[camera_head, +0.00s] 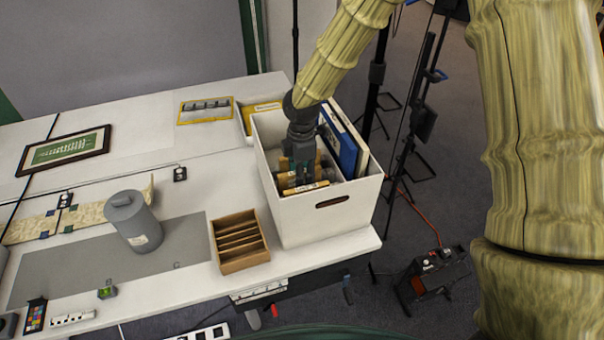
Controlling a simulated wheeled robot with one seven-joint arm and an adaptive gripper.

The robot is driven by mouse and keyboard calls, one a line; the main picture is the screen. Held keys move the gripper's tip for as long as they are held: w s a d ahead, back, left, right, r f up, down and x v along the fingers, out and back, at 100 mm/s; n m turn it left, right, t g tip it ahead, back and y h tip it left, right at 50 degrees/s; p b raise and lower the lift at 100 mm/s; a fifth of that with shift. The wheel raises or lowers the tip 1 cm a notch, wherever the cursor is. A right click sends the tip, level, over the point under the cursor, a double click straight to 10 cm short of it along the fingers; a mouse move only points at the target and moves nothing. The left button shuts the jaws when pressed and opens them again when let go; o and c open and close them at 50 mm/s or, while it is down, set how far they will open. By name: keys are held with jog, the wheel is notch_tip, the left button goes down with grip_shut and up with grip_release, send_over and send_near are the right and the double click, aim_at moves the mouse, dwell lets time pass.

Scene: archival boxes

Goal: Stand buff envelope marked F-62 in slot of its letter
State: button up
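My gripper (303,176) points down inside the white archival box (285,228) near the table's front right. Several buff envelopes or cards (305,188) stand in the box around and below my fingertips. I cannot read F-62 on any of them. My fingers are dark and small here, so I cannot tell whether they are open or shut on an envelope. The wooden slotted rack (241,266) stands on the table just left of the box. Its slots look empty, and no slot letters are readable.
Blue and white folders (342,145) stand at the box's right side. A grey cylinder (137,222) stands on the grey mat (75,272) left of the rack. A framed picture (64,150) and a yellow-edged card (205,110) lie farther back. Bare table lies behind the rack.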

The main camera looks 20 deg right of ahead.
notch_tip(320, 180, up, 23)
jog(key=p, duration=1)
jog(key=shift+r+p, duration=0.2)
jog(key=shift+p, duration=0.15)
